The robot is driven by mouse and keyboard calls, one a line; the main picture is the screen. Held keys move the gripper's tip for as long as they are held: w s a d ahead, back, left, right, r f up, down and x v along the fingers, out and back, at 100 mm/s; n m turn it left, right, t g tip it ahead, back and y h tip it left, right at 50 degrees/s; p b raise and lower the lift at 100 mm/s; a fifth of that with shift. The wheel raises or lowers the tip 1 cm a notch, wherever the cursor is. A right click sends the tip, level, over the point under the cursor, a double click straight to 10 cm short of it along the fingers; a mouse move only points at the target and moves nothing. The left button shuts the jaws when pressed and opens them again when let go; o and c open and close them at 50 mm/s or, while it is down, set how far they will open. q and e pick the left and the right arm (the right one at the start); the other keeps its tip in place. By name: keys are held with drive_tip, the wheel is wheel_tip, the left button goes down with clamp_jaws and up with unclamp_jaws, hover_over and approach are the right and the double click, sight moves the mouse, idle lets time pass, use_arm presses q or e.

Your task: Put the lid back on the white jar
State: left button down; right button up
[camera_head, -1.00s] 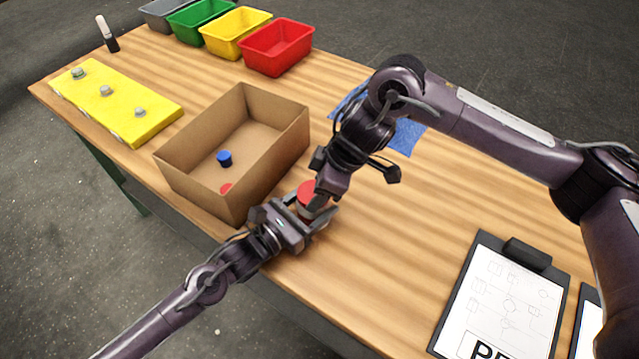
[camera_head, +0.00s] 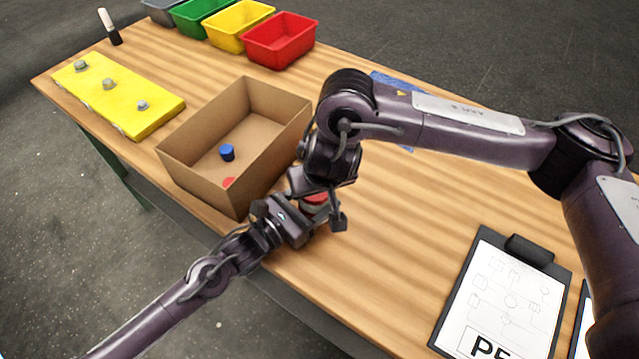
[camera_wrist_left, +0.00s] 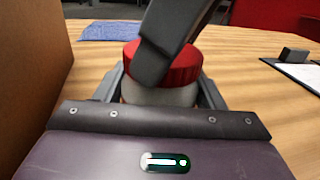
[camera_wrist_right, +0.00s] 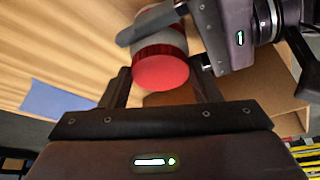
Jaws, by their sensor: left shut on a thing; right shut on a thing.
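The white jar (camera_wrist_left: 160,95) stands on the table just right of the cardboard box, with the red lid (camera_wrist_left: 185,68) on its top. The lid also shows in the head view (camera_head: 316,198), partly hidden by my right arm, and in the right wrist view (camera_wrist_right: 160,72). My left gripper (camera_head: 305,215) is shut on the jar's body from the left side. My right gripper (camera_wrist_right: 160,85) comes from above and is shut on the lid; one finger crosses the lid in the left wrist view. Whether the lid is fully seated cannot be told.
The cardboard box (camera_head: 185,180) beside the jar holds a blue cap (camera_head: 227,152) and a red round piece (camera_head: 229,183). A yellow block (camera_head: 120,108) and coloured bins (camera_head: 280,42) are farther back. A clipboard (camera_head: 500,290) lies front right. The table between is clear.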

drive_tip(key=shift+s+a+m, duration=0.1)
drive_tip(key=shift+a+m, duration=0.05)
drive_tip(key=shift+m, duration=0.45)
drive_tip(key=o, duration=0.9)
drive_tip(key=shift+r, duration=0.1)
drive_tip(key=shift+r, duration=2.2)
